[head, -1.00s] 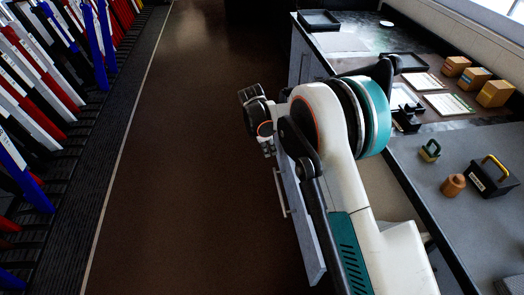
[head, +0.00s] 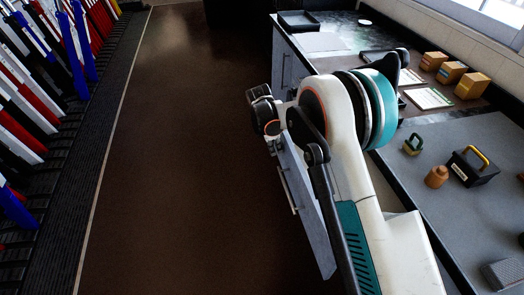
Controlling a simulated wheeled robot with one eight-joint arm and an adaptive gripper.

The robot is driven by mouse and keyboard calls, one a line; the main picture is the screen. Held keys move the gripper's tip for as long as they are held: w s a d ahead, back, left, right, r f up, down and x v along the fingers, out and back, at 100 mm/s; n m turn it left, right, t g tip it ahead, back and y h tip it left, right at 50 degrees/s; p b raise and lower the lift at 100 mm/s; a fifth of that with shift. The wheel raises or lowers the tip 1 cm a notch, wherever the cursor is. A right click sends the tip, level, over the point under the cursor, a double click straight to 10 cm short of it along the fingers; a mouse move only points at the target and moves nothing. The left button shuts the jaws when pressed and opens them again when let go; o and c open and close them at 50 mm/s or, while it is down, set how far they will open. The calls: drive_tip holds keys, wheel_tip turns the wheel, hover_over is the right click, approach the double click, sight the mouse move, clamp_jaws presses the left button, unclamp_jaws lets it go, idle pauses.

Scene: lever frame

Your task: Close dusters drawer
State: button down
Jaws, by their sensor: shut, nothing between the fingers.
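A grey drawer front (head: 308,205) with a pale bar handle (head: 288,190) stands out from the counter into the aisle, so this drawer is open. My white and teal arm hides most of the drawer body, and no label on it can be read. My gripper (head: 268,130) is at the far end of the drawer front, on its aisle side. It is shut and holds nothing that I can see. The fingertips are small and partly hidden, so I cannot tell whether they touch the front.
The counter (head: 410,185) runs along the right. On it are a black caddy with a yellow handle (head: 473,167), a brown bottle (head: 436,177), and wooden boxes (head: 473,85). The brown floor (head: 180,170) between is clear.

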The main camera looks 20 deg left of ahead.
drive_tip(key=w+d, duration=0.4)
drive_tip(key=d, duration=0.2)
drive_tip(key=w+d, duration=0.4)
drive_tip(key=d, duration=0.3)
drive_tip(key=w+d, duration=0.4)
drive_tip(key=d, duration=0.3)
drive_tip(key=shift+w+d, duration=0.1)
drive_tip(key=shift+w, duration=0.1)
